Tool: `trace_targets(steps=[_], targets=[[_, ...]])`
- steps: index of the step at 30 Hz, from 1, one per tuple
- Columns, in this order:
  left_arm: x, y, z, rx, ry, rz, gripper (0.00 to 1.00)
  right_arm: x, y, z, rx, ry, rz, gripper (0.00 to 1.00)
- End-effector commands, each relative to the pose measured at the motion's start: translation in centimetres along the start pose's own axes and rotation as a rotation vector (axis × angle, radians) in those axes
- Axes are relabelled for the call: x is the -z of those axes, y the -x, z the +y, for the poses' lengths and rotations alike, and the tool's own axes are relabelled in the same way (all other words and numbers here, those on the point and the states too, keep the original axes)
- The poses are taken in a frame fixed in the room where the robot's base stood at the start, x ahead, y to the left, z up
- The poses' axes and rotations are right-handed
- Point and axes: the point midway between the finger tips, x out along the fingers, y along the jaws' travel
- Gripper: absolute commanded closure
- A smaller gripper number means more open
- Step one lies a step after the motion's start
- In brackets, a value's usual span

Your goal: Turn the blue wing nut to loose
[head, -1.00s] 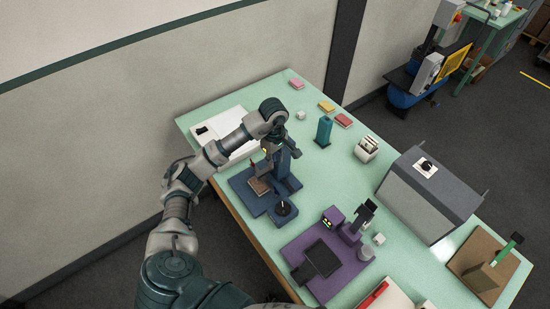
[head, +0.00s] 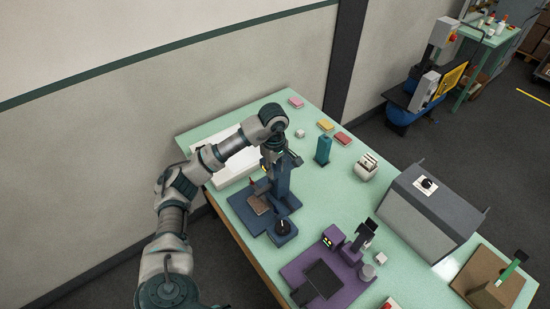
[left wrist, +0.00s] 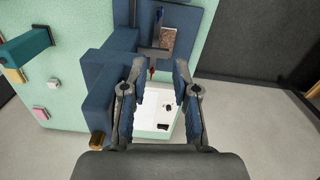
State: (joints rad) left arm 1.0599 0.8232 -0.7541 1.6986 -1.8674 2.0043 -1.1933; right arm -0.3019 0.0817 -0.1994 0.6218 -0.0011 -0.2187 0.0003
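The blue gantry machine (head: 283,185) stands on the green table, with a brown pad (head: 258,203) and a round dark knob (head: 283,227) on its base. My left gripper (left wrist: 158,72) is at the upper part of the machine, beside its blue column (left wrist: 108,82). In the left wrist view its two fingers are apart, with nothing held between them. My right gripper is out of view.
A purple machine (head: 318,267) stands in front to the right. A teal block (head: 323,150), a white holder (head: 366,167) and a large grey control box (head: 430,205) stand further right. A white tray (head: 236,160) lies behind my left arm.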

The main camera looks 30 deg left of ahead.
Motion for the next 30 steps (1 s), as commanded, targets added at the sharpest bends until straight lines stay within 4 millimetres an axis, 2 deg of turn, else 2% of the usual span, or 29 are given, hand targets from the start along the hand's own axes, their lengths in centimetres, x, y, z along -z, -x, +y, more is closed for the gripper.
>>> trace_targets(steps=[1, 3, 7, 12, 16, 23, 26, 28, 30], targets=[[0.1, 1.4, 0.1, -0.005, 0.002, 0.004, 0.71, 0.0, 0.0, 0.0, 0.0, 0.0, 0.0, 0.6], [0.0, 2.9, 0.1, -0.004, 0.001, 0.003, 0.71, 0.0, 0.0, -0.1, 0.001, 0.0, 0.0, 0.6], [-0.1, 5.2, 0.1, -0.002, 0.003, 0.002, 0.71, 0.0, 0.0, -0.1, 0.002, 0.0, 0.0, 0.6], [-0.1, 7.0, 0.1, 0.001, 0.0, 0.001, 0.71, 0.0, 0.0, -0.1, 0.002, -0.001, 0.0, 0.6], [-0.1, 7.4, 0.1, 0.003, 0.001, 0.0, 0.71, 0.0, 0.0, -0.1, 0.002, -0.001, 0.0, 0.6], [-0.1, 7.4, 0.1, 0.003, 0.001, -0.001, 0.71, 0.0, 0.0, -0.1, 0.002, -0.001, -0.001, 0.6], [0.0, 6.8, 0.0, 0.005, 0.021, -0.002, 0.46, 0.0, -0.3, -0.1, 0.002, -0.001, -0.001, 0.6], [0.3, 5.0, -0.3, 0.007, 0.094, -0.006, 0.44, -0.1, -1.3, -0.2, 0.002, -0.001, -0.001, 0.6], [0.7, 1.7, -0.8, 0.011, 0.236, -0.01, 0.44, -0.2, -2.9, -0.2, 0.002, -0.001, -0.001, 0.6]])
